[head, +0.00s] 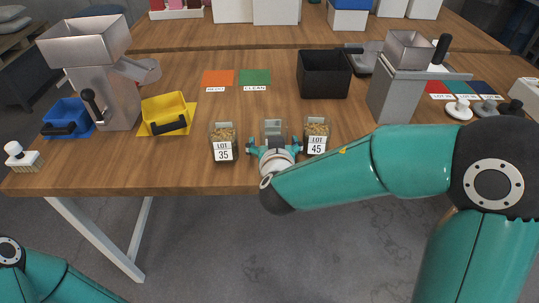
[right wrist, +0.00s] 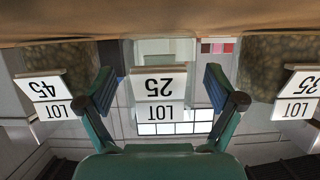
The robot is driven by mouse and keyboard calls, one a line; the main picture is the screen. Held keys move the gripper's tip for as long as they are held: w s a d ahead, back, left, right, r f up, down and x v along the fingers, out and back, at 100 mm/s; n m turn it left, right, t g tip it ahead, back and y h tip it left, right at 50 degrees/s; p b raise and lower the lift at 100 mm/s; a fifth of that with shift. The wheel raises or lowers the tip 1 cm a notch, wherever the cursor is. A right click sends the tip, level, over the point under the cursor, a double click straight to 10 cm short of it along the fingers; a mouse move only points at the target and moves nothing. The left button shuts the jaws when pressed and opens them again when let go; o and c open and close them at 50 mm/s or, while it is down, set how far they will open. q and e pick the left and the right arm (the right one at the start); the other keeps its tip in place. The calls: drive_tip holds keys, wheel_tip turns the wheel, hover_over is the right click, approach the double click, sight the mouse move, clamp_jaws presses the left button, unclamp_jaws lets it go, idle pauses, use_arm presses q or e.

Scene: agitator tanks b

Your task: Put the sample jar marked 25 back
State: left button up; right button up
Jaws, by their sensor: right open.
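The sample jar marked 25 (right wrist: 160,84) is clear glass with a white label, shown upside down in the right wrist view. No grain shows in it, unlike its neighbours. In the head view the jar (head: 274,128) stands on the wooden table near its front edge, its label hidden by my right gripper. My right gripper (head: 274,144) is open, one finger on each side of the jar; in the right wrist view, gaps show between the fingers (right wrist: 158,78) and the label. My left gripper is out of view; only part of my left arm shows at lower left.
Grain-filled jars 35 (head: 222,143) and 45 (head: 316,137) stand close on either side. Behind are an orange mat (head: 217,77), a green CLEAN mat (head: 255,76) and a black bin (head: 324,75). A yellow tray (head: 167,112) and grey machines flank them.

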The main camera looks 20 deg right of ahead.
drive_tip(key=b+v, duration=0.2)
drive_tip(key=v, duration=0.8)
drive_tip(key=s+a+f+g+y, duration=0.1)
drive_tip(key=s+f+g, duration=0.3)
drive_tip(key=f, duration=0.9)
drive_tip(key=s+a+f+g+y, duration=0.1)
drive_tip(key=s+f+g+y, duration=0.3)
drive_tip(key=f, duration=1)
drive_tip(key=s+a+f+n+g+y, duration=0.1)
drive_tip(key=s+f+g, duration=0.3)
drive_tip(key=s+f, duration=0.5)
drive_tip(key=shift+f+y, duration=0.9)
drive_tip(key=shift+f, duration=1.65)
drive_tip(key=shift+d, duration=0.1)
